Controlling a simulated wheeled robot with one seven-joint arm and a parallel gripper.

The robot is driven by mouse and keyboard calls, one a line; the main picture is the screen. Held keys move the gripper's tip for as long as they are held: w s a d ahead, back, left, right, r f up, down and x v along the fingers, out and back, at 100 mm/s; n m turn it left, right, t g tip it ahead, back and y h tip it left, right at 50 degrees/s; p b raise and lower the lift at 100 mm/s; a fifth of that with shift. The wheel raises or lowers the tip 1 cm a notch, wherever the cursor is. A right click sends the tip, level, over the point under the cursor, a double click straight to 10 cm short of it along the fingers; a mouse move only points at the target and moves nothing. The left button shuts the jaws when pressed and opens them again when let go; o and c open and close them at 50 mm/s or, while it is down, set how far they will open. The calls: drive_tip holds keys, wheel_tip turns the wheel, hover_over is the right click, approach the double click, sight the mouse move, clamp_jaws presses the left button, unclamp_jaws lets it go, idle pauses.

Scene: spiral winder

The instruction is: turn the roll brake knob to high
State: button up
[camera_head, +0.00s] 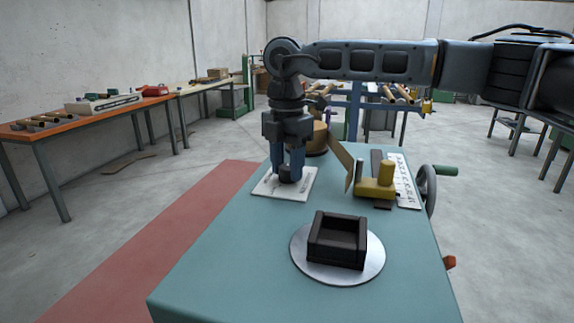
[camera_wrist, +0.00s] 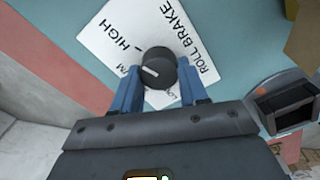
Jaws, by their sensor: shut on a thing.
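The roll brake knob (camera_head: 287,174) is a dark round knob on a white label plate (camera_head: 268,187) on the teal table. In the wrist view the knob (camera_wrist: 158,66) carries a short white line, which lies toward the left, near a partly hidden label ending in M. The word HIGH and its tick stand above and left of the knob on the plate (camera_wrist: 190,25). Another small label below the knob is mostly covered. My gripper (camera_head: 291,177) points down over the plate, its blue fingers on both sides of the knob. In the wrist view my gripper (camera_wrist: 160,80) is shut on it.
A black square holder on a silver disc (camera_head: 337,268) stands nearer on the table. A yellow block (camera_head: 376,182), a tan board (camera_head: 341,160) and a brown roll (camera_head: 318,140) stand right of and behind my gripper. A handwheel (camera_head: 428,190) is at the right edge.

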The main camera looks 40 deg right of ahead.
sight(288, 167)
drive_tip(key=shift+r, duration=0.1)
drive_tip(key=o, duration=1.1)
drive_tip(key=shift+c, duration=0.2)
drive_tip(key=shift+r, duration=3.85)
drive_tip(key=shift+s, duration=0.1)
